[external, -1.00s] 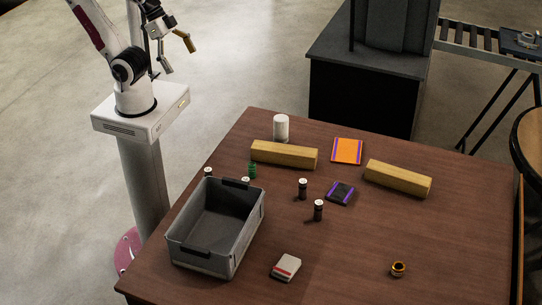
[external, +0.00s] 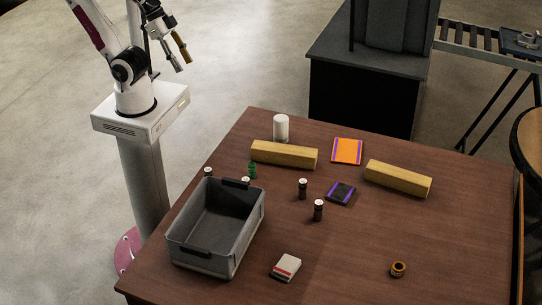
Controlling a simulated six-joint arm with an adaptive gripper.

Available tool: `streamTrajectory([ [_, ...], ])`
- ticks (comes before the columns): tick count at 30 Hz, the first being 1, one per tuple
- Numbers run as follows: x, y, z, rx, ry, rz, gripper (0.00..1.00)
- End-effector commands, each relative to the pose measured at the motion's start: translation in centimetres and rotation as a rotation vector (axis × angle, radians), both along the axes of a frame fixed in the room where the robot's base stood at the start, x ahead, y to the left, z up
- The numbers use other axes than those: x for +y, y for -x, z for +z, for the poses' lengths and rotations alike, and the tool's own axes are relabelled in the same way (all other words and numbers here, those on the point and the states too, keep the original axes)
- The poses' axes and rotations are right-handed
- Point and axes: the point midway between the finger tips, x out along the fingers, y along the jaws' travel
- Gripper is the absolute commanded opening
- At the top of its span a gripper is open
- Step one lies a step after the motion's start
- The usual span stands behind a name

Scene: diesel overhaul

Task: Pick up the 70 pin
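Several small dark pins with white tops stand upright on the brown table: one near the middle (external: 303,189), one just in front of it (external: 318,211), and two behind the grey bin, at its left (external: 208,172) and right (external: 246,181). The bin's rim partly hides those two. Any numbers on the tops are too small to read, so I cannot tell which is the 70 pin. My gripper (external: 183,64) hangs above the floor, beyond the table's far left edge, well away from the pins. Its two fingers are apart with nothing between them.
A grey bin (external: 254,220) stands at the left. Two yellow blocks (external: 284,154) (external: 398,178), a white cylinder (external: 281,128), a green coil (external: 252,170), an orange pad (external: 347,150), a dark pad (external: 341,193), a white-red box (external: 286,267) and a brass ring (external: 398,269) share the table (external: 450,235).

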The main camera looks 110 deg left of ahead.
Motion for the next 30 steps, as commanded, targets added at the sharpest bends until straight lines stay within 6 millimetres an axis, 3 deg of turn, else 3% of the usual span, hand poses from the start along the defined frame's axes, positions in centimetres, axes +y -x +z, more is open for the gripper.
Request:
streamTrajectory([
  [14, -0.1, -1.0, 0.0, -0.008, 0.004, -0.002, 0.39],
  [20, -0.6, -3.7, -0.1, -0.031, 0.014, -0.008, 0.39],
  [30, -1.8, -10.7, -0.9, -0.100, 0.042, -0.015, 0.39],
])
